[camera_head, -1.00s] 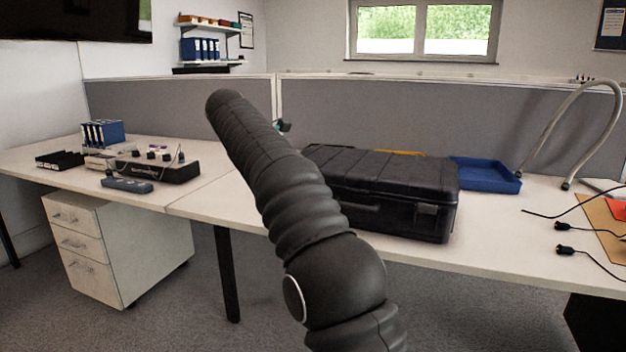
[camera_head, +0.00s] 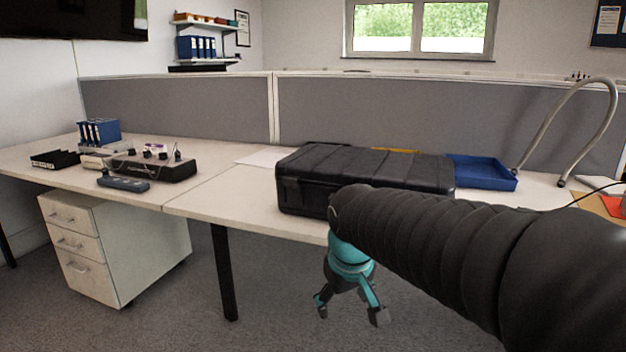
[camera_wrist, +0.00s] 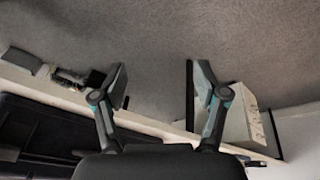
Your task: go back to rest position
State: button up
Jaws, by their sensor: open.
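My gripper (camera_head: 350,308) hangs below my black-sleeved arm in the head view, in front of the table's front edge and over the carpet. Its teal wrist shows, and its fingers are spread and empty. In the wrist view my gripper (camera_wrist: 160,85) also stands open, with both fingers apart and nothing between them. The grey carpet lies behind the fingers there. My arm reaches in from the right and covers part of the table.
A closed black case (camera_head: 365,165) lies on the table (camera_head: 230,205) just behind my arm. A blue tray (camera_head: 483,172) is to its right. A calibration device (camera_head: 155,168) and a remote-like box (camera_head: 123,183) sit left. A drawer unit (camera_head: 90,245) stands below. Carpet (camera_head: 270,320) is free in front.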

jog(key=s+d+f+m+t, duration=0.1)
jog(key=s+d+m, duration=0.1)
jog(key=s+d, duration=0.3)
jog(key=s+d+f+m, duration=0.1)
jog(key=s+d, duration=0.4)
jog(key=s, duration=0.7)
jog(key=shift+f+m+t, duration=0.3)
jog(key=shift+m+t, duration=0.1)
jog(key=shift+m, duration=0.5)
jog(key=shift+s+d, duration=0.1)
